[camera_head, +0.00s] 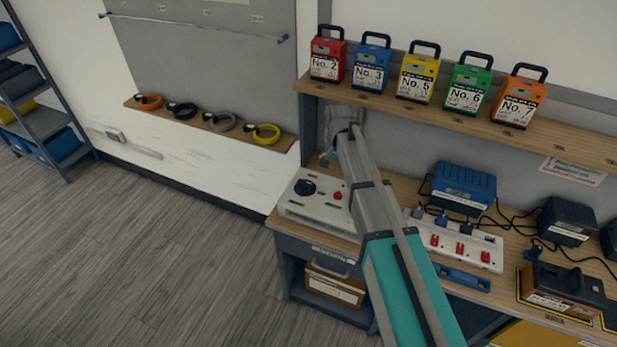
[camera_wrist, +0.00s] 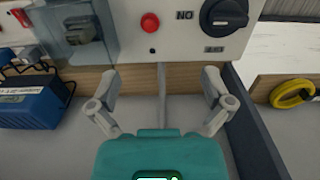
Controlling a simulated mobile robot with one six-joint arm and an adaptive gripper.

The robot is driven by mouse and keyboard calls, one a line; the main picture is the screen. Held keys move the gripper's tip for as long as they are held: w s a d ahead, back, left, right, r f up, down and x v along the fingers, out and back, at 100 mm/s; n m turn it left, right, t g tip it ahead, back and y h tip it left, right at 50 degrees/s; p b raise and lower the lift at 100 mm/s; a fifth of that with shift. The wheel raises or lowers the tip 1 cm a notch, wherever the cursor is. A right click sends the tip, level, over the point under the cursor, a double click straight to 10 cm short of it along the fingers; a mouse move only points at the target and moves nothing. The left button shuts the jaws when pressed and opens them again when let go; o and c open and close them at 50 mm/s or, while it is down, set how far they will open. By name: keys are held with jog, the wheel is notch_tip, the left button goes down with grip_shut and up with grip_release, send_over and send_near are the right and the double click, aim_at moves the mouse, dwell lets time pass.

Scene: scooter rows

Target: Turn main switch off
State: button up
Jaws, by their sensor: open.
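The main switch is a black rotary knob (camera_head: 305,187) on a pale box (camera_head: 318,213) at the left end of the workbench. In the wrist view the knob (camera_wrist: 224,15) is at the upper right, partly cut off by the top edge. Its pale mark lies roughly sideways, level with an upside-down "ON" label (camera_wrist: 184,15); another small label, apparently "OFF", sits below the knob. A red round button (camera_wrist: 150,22) is beside it. My gripper (camera_wrist: 160,78) is open and empty, apart from the knob. In the head view my arm mostly hides it.
A shelf (camera_head: 450,118) with several coloured battery packs overhangs the bench. A side post (camera_wrist: 259,125) stands close by. The floor (camera_head: 140,250) at left is clear.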

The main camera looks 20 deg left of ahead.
notch_tip(320, 180, up, 2)
jog(key=p, duration=0.2)
send_over(305, 182)
jog(key=shift+r, duration=0.15)
jog(key=shift+b, duration=0.35)
notch_tip(305, 182, down, 14)
jog(key=b, duration=1.3)
jog(key=shift+r+b, duration=0.1)
jog(key=shift+b, duration=0.2)
